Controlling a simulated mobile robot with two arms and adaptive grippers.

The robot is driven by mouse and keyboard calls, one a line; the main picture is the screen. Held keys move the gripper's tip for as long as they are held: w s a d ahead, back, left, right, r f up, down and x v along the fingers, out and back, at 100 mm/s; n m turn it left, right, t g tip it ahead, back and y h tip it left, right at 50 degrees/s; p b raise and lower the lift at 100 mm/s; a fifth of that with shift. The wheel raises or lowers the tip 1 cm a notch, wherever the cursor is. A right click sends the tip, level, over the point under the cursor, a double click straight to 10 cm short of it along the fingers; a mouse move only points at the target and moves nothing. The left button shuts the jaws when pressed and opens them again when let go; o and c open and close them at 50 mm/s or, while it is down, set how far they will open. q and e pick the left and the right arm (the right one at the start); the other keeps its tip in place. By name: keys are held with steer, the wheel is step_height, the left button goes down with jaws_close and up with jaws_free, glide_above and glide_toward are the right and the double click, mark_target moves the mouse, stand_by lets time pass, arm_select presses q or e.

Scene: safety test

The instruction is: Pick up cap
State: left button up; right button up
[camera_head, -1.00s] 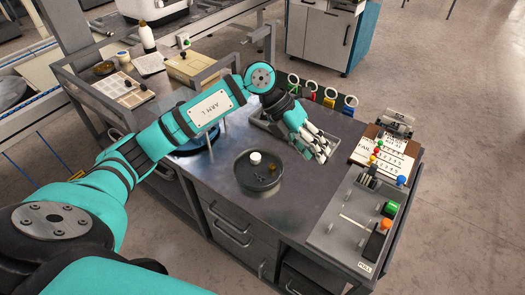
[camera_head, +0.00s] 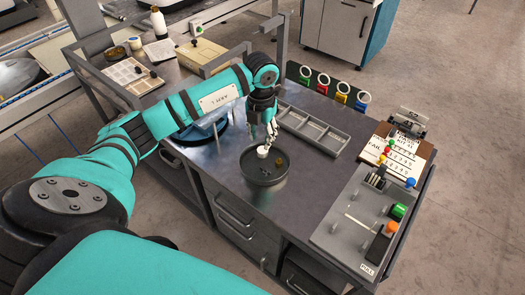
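A small white cap (camera_head: 263,151) sits in a round dark dish (camera_head: 266,178) on the grey metal table. A small brownish item (camera_head: 279,161) and a small dark piece lie in the same dish. My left gripper (camera_head: 262,139) points down just above and behind the cap, at the dish's far rim. Its fingers look apart, with the cap just below them; I cannot tell whether they touch it. My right gripper is out of view.
A grey divided tray (camera_head: 313,129) lies behind the dish to the right. Colored rings (camera_head: 334,88) hang along the back edge. A control panel (camera_head: 358,218) with buttons and a number board (camera_head: 397,153) are at right. The tabletop in front of the dish is clear.

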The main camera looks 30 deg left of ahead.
mark_target(262, 151)
arm_select(q)
steer(key=shift+d+f+p, duration=0.1)
steer(key=shift+f+p, duration=0.25)
steer(key=shift+f, duration=2.7)
steer(key=c, duration=0.4)
steer(key=shift+r, duration=0.1)
